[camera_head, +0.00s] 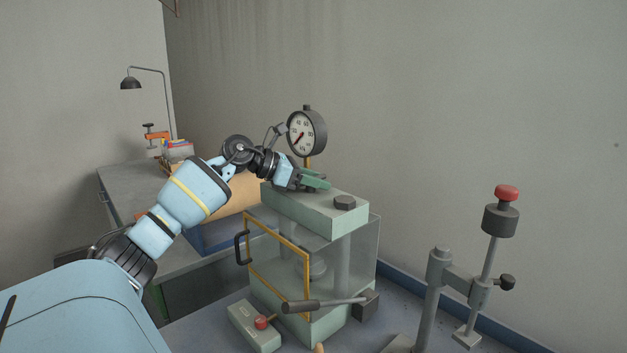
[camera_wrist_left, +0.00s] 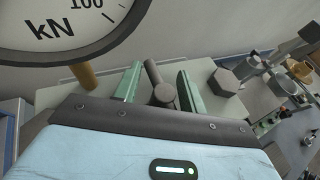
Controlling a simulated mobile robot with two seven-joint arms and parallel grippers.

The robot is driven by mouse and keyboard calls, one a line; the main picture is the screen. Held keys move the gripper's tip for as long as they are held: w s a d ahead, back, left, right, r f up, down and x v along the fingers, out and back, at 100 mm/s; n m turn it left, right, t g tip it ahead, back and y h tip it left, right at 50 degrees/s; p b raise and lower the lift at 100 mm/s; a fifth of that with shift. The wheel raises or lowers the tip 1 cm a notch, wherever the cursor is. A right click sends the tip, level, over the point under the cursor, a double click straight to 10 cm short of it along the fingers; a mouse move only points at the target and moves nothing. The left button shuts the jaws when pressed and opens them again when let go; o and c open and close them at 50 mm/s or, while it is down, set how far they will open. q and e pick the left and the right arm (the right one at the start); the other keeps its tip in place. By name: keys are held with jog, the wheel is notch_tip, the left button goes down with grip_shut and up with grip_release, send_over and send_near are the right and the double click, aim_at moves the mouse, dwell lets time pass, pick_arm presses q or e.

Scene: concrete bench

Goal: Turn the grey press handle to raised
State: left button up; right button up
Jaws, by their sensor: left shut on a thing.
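In the left wrist view the grey press handle (camera_wrist_left: 161,93), a short dark grey bar with a round end, is between the green fingers. My left gripper (camera_head: 318,181) is on top of the green press (camera_head: 312,209), below the gauge, and is shut on the handle. The green fingers also show in the left wrist view (camera_wrist_left: 159,85), one each side of the bar. In the head view the gripper hides the handle, so I cannot tell its angle there. My right gripper is not in view.
A dial gauge (camera_head: 302,134) stands close behind the gripper. A hex bolt (camera_head: 345,202) is to its right. A dark lever (camera_head: 325,304) crosses the press front, below the yellow-framed door (camera_head: 278,258). A red-knobbed stand (camera_head: 501,218) is at right.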

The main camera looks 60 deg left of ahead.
pick_arm(q)
jog(key=shift+d+f, duration=0.4)
jog(key=shift+f, duration=0.15)
jog(key=o, duration=1.2)
jog(key=shift+d+r, duration=0.2)
jog(key=o, duration=0.6)
jog(key=shift+a+r, duration=0.1)
